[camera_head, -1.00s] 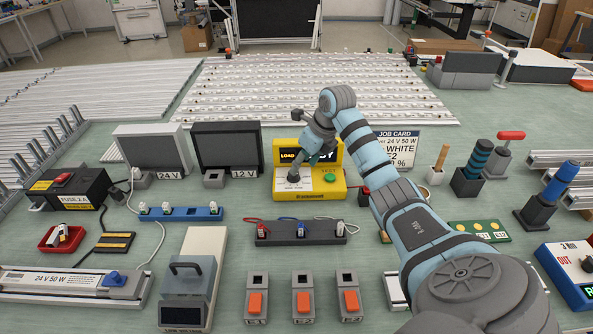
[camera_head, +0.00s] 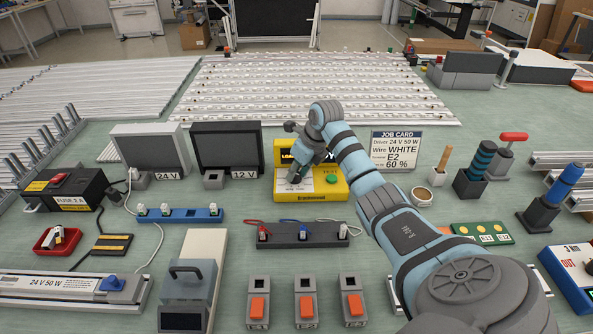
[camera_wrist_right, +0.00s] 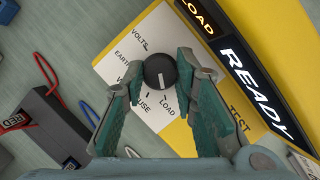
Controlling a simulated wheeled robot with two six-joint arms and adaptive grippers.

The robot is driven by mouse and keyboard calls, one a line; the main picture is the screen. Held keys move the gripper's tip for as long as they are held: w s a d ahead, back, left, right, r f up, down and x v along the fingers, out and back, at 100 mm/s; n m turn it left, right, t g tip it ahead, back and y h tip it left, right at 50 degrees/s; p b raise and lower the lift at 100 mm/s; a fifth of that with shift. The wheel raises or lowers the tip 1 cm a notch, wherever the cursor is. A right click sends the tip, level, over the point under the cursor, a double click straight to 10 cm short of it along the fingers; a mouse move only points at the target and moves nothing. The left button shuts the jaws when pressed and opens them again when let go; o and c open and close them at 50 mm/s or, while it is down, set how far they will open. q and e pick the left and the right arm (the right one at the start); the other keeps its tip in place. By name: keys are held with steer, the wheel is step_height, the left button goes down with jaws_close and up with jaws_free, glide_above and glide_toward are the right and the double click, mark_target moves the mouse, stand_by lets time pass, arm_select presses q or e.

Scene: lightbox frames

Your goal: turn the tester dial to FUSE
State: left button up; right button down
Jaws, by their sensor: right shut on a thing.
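The yellow tester (camera_head: 325,194) stands at the middle of the bench. Its round black dial (camera_wrist_right: 160,70) shows in the right wrist view, on a white panel with VOLTS, EARTH, FUSE and LOAD among its labels. The dial's white pointer line points down in that view, toward the LOAD side. The tester's display (camera_wrist_right: 255,85) reads LOAD and READY. My right gripper (camera_wrist_right: 168,74) is shut on the dial, a finger on each side; in the head view it hides the dial. My left gripper is not in view.
The green TEST button (camera_head: 331,179) is close to the right of my gripper. A dark terminal block (camera_head: 290,241) with leads lies in front of the tester.

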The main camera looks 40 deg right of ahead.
steer(key=shift+a+r+m+h+p, duration=0.1)
steer(key=shift+m+h+p, duration=0.2)
steer(key=shift+m+p, duration=0.45)
steer(key=shift+a+r+m+h+p, duration=0.1)
steer(key=shift+m+h+p, duration=0.2)
steer(key=shift+m+p, duration=0.45)
steer(key=shift+w+f+m+h+p, duration=0.15)
steer(key=shift+m+h+p, duration=0.55)
steer(key=shift+m, duration=0.8)
steer(key=c, duration=1.4)
jaws_free()
steer(key=shift+c, duration=0.2)
steer(key=shift+o, duration=0.7)
steer(key=shift+w+f, duration=0.1)
steer(key=shift+w, duration=0.05)
steer(key=shift+s+r, duration=0.2)
steer(key=shift+r, duration=0.2)
steer(key=v, duration=1.1)
